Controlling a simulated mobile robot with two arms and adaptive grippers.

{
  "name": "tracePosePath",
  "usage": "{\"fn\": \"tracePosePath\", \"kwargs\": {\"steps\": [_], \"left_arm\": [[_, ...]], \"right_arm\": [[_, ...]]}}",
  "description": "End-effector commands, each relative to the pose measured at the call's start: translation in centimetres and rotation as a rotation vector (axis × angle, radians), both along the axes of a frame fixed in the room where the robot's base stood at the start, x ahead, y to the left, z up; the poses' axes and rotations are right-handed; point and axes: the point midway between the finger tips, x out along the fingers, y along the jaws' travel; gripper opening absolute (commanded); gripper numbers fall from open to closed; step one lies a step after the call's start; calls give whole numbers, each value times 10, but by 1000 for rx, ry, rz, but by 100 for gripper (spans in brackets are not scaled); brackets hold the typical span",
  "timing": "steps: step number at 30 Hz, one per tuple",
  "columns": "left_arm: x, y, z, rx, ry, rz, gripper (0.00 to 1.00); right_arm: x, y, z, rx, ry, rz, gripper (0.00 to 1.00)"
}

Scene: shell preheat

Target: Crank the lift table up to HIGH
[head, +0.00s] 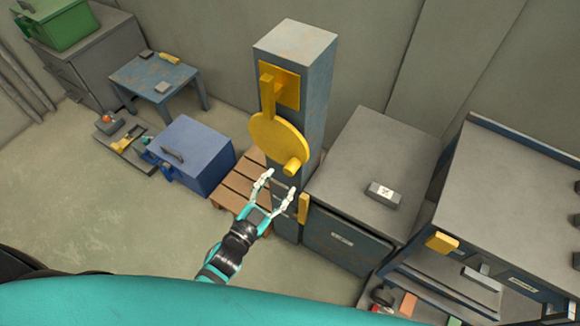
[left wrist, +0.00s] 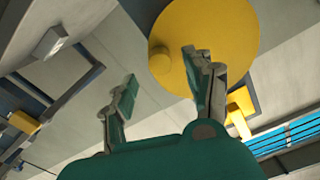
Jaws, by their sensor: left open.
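A yellow crank wheel (head: 276,138) is mounted on the front of a grey-blue column (head: 300,50). Its short yellow handle knob (head: 295,165) sticks out at the wheel's lower right. My left gripper (head: 278,181) is open and empty, just below the knob and apart from it in the head view. In the left wrist view the wheel (left wrist: 215,40) fills the upper middle, and the knob (left wrist: 160,60) shows between the open fingers (left wrist: 160,88), beyond their tips. My right gripper is not in view. I cannot make out a lift table or a HIGH mark.
A yellow plate with a lever (head: 278,85) sits above the wheel. A small yellow handle (head: 303,208) is low beside the column. A grey cabinet (head: 345,240) stands close right; a blue box (head: 190,150) and wooden pallet (head: 232,185) lie left. Open floor is at lower left.

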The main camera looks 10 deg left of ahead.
Motion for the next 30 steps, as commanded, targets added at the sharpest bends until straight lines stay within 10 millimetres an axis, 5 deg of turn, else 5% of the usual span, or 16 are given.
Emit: {"fn": "tracePosePath", "kwargs": {"steps": [9,22,30], "left_arm": [[49,-18,0,0,-1,0,53],[58,-21,0,0,0,0,53],[58,-21,0,0,0,0,18]], "right_arm": [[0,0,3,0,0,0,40],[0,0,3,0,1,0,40],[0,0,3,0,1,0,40]]}}
